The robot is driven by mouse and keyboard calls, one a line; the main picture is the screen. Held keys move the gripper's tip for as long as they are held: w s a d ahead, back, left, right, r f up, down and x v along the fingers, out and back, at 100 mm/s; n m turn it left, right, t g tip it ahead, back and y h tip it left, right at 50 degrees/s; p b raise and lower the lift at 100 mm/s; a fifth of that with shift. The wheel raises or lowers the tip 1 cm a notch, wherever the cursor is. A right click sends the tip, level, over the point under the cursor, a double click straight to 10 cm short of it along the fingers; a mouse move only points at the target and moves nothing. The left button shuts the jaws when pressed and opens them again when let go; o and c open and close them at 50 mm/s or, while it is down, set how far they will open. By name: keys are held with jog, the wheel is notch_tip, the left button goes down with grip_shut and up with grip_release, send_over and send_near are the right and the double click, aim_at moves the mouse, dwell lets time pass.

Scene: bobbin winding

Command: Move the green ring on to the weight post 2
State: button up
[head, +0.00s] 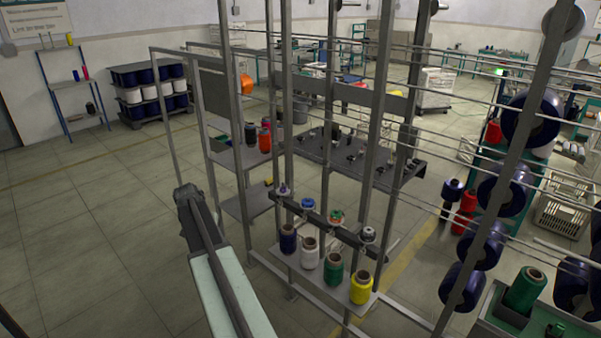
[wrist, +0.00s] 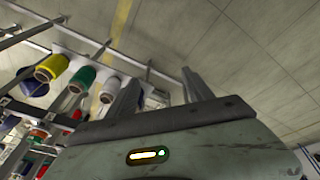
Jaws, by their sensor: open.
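In the head view, a small green ring-like piece with an orange top (head: 336,216) sits on the dark slanted bar (head: 318,217) of the frame, above the green bobbin. Similar small pieces, one blue (head: 307,204) and one pale (head: 368,234), sit along the same bar. No label shows which is weight post 2. My gripper (head: 186,195) is left of the frame, apart from the bar and posts. In the wrist view my gripper (wrist: 162,78) is open, with its two fingers apart and nothing between them.
A shelf below the bar holds blue (head: 288,238), white (head: 309,252), green (head: 333,269) and yellow (head: 361,287) bobbins. Upright steel posts (head: 327,150) and horizontal wires surround it. Large dark spools (head: 502,188) stand at the right. The floor (head: 90,240) at left is clear.

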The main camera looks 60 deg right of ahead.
jog(key=s+d+r+m+g+h+p, duration=0.1)
jog(key=s+d+r+m+p, duration=0.15)
jog(key=s+d, duration=0.6)
jog(key=s+d+r+m+p, duration=0.2)
jog(key=s+d+r+m, duration=0.15)
jog(key=d, duration=1.05)
jog(key=s+d+r+m+g+h+p, duration=0.1)
jog(key=s+d+r+m+p, duration=0.3)
jog(key=d, duration=0.8)
jog(key=n+b, duration=0.1)
jog(key=b, duration=0.2)
send_near(336, 214)
jog(key=shift+n, duration=0.3)
jog(key=b+x, duration=0.7)
jog(key=x, duration=0.1)
jog(key=shift+w+d+f+b, duration=0.1)
jog(key=shift+d+f+b, duration=0.1)
jog(key=shift+f+b, duration=0.1)
grip_shut()
grip_release()
